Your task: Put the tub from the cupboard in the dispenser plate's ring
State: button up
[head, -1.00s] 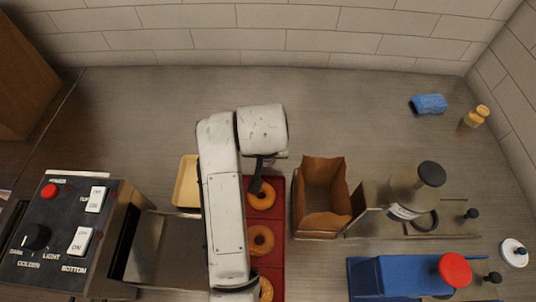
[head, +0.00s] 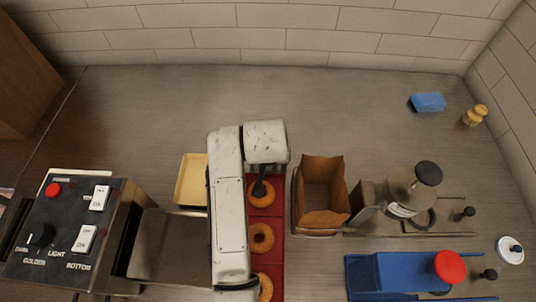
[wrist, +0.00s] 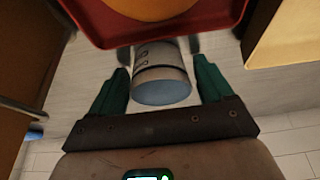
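The tub (wrist: 160,72) is a grey-white cylinder with dark bands and a pale blue end in the wrist view. It sits between the green fingers of my gripper (wrist: 160,65), their tips close against both its sides. In the head view my arm hides the tub and most of the gripper; a dark part of the hand shows above the top bagel. The metal dispenser plate (head: 450,226) lies at the right, and a dark ring (head: 423,219) shows on it, partly covered by the steel vessel (head: 405,192).
The red tray (head: 276,238) of bagels lies under my arm, with a yellow tray (head: 190,181) left and an open brown box (head: 322,195) right. A blue unit (head: 390,273) with a red knob is front right. A toaster (head: 65,225) stands left. The back counter is mostly clear.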

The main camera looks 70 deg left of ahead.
jog(key=shift+o, duration=0.8)
